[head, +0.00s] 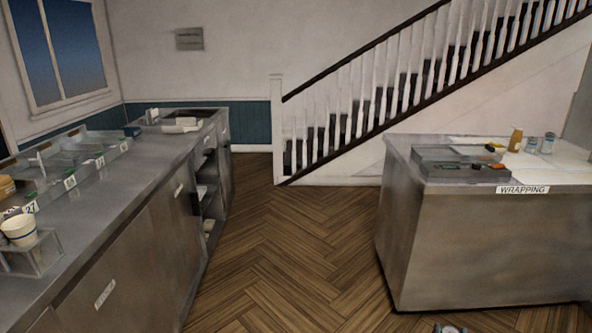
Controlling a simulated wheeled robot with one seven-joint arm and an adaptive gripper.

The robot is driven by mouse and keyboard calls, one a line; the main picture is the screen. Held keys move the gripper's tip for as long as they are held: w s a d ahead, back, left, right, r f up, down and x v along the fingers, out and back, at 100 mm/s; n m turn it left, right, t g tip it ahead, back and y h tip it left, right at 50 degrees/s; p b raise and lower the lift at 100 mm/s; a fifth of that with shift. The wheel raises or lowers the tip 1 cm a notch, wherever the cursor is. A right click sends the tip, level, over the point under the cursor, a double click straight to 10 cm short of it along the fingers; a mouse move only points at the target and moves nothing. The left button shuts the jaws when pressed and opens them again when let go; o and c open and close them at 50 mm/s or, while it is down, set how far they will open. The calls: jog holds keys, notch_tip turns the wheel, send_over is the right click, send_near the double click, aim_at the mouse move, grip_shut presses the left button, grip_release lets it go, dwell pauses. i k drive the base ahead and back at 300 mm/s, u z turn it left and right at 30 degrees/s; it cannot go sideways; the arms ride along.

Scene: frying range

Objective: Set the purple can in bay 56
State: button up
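I see no purple can in the head view. No label reading 56 can be made out. Small white number tags (70,183) stand along the bays on the left steel counter (140,172). The nearest tag (30,207) seems to read 21; the others are too small to read. My gripper does not show clearly; only a small grey and white piece, which I cannot identify, shows at the bottom edge.
A steel counter labelled WRAPPING (470,250) stands at right, with a grey tray (440,170), a tan bottle (516,140) and small jars (548,143). A white cup (18,230) sits on a stand at left. Wooden floor (285,240) between is clear, reaching the stairs.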

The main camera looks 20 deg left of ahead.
aim_at(22, 176)
jog(key=u, duration=0.25)
jog(key=i, duration=1.25)
jog(key=u, duration=1.5)
jog(key=i, duration=0.8)
jog(key=u, duration=0.75)
